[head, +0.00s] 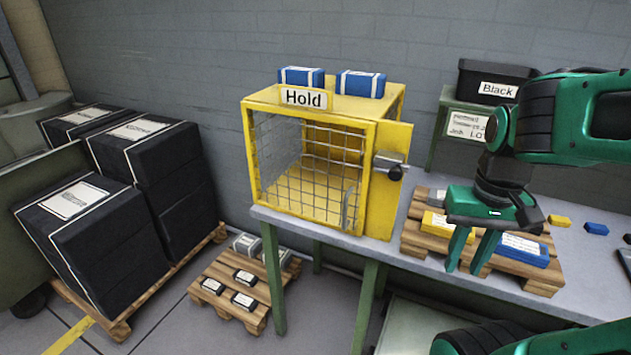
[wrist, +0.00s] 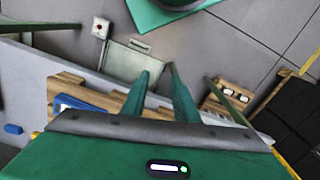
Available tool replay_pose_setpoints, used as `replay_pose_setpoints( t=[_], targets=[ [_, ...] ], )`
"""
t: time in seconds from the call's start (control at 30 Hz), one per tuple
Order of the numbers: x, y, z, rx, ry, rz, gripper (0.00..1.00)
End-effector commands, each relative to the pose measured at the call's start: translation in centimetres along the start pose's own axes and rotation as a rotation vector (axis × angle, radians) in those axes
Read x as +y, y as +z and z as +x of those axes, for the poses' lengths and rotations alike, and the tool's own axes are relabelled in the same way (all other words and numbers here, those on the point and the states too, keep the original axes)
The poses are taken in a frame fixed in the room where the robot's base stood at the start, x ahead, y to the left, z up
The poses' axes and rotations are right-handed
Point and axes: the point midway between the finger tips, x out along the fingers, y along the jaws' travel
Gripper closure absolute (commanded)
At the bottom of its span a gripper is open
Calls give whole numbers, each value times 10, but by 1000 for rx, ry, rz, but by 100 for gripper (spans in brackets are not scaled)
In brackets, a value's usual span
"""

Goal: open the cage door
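The yellow cage (head: 382,215), labelled "Hold" (head: 303,98), stands on the left end of the grey workbench (head: 420,262). Its front wire-mesh door (head: 310,168) appears shut, and the inside looks empty through it. A dark latch handle (head: 390,168) sits at the right edge of the front. My gripper (head: 464,271) hangs to the right of the cage, fingers pointing down, over the front of a pallet on the bench. Its fingers are apart with nothing between them, as the wrist view (wrist: 159,70) also shows. It is clear of the handle. The cage is not clearly visible in the wrist view.
Two blue boxes (head: 360,84) lie on the cage top. The wooden pallet (head: 540,284) carries yellow and blue packs right of the cage. A black bin (head: 490,80) stands behind. Black crates (head: 90,235) and a low pallet (head: 222,293) occupy the floor at left.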

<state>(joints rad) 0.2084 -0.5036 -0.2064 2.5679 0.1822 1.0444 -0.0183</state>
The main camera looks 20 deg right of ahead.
Motion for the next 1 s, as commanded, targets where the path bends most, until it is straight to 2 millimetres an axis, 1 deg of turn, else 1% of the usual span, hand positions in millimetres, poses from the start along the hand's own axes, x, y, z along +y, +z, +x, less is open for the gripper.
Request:
replay_pose_setpoints(
  t=[0.07, 0.17, 0.2, 0.23, 0.3, 0.37, 0.4, 0.47, 0.6, 0.73, 0.83, 1.0],
  targets=[
    [-17, -16, -2, 55, 1, -71, 72],
    [-67, -52, -7, 169, -7, -226, 72],
    [-92, -66, -10, 217, -16, -280, 72],
    [-111, -75, -13, 248, -23, -309, 72],
    [-150, -92, -20, 300, -33, -331, 72],
    [-175, -103, -25, 322, -31, -297, 72],
    [-187, -109, -28, 329, -23, -249, 72],
    [-200, -118, -33, 333, -4, -155, 72],
    [-225, -132, -43, 344, 50, 108, 72],
    [-243, -136, -51, 364, 81, 305, 72],
    [-251, -136, -54, 376, 92, 399, 72],
    [-254, -138, -51, 384, 98, 450, 72]
  ],
)
